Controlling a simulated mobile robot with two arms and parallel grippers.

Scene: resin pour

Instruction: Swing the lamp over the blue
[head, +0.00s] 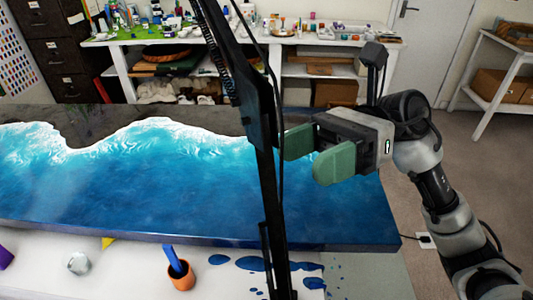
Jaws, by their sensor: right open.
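The lamp's black arm (255,100) runs from the top edge of the head view down to the lower middle, with a spring and a cable along it. No lamp head shows. The blue resin slab (150,195), with white wave lines, lies behind the lamp arm. My right gripper (310,156) comes in from the right with its two green fingers apart. The fingers point left, and their tips are just right of the lamp arm. I cannot tell whether they touch it. No object shows between the fingers. My left gripper is out of view.
On the white front surface stand an orange cup (181,277) with a blue stick and a clear round piece (78,263); blue splashes lie beside them. A cluttered shelf bench (330,38) stands behind the slab. Open floor (480,165) is at the right.

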